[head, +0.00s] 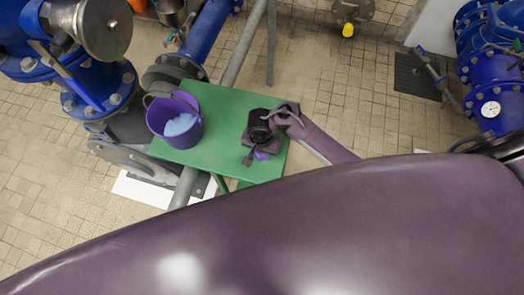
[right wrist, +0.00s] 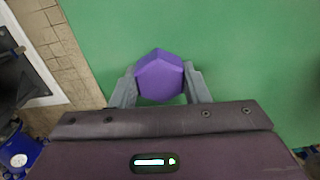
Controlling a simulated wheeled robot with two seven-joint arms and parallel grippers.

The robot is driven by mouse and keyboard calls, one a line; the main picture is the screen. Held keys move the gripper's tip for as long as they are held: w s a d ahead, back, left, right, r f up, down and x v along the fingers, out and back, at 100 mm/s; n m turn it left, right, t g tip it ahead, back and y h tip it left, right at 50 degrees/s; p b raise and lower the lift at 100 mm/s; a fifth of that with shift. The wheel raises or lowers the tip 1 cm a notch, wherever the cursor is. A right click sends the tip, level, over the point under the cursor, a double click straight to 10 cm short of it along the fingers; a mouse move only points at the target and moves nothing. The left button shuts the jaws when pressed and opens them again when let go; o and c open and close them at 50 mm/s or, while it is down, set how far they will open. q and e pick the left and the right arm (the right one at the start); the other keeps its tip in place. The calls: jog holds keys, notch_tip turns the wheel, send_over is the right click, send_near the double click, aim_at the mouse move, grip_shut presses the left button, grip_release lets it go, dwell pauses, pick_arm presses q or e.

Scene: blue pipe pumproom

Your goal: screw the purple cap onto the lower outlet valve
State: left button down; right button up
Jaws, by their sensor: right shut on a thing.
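The purple cap (right wrist: 160,77) is a faceted block held between the two grey fingers of my right gripper (right wrist: 161,88). The green tabletop fills the background behind it in the right wrist view. In the head view my right gripper (head: 256,156) is over the right part of the green table, with a bit of the purple cap (head: 262,155) showing beside its fingers. Whether the cap touches the table is hard to tell. I cannot single out the lower outlet valve with certainty among the pipework. My left gripper is not in view.
A purple bucket (head: 158,117) with something light blue inside stands on the left of the green table (head: 220,155). Blue flanged pipes (head: 90,85) stand at left, more with a gauge (head: 490,109) at right. A yellow-ended fitting (head: 348,30) is at the back. Tiled floor lies between.

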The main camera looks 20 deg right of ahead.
jog(key=shift+s+a+f+p, duration=0.1)
jog(key=shift+s+a+p, duration=0.3)
jog(key=shift+p, duration=0.1)
jog(key=r+p, duration=0.1)
jog(key=w+r+p, duration=0.1)
jog(key=p, duration=0.1)
jog(key=shift+w+a, duration=0.1)
jog(key=shift+w, duration=0.15)
jog(key=shift+a+r, duration=0.1)
jog(key=shift+r, duration=0.2)
jog(key=shift+s+r, duration=0.2)
jog(key=shift+r, duration=0.75)
jog(key=shift+d+r, duration=0.25)
jog(key=shift+r, duration=0.1)
jog(key=shift+w, duration=0.1)
jog(key=shift+d, duration=0.1)
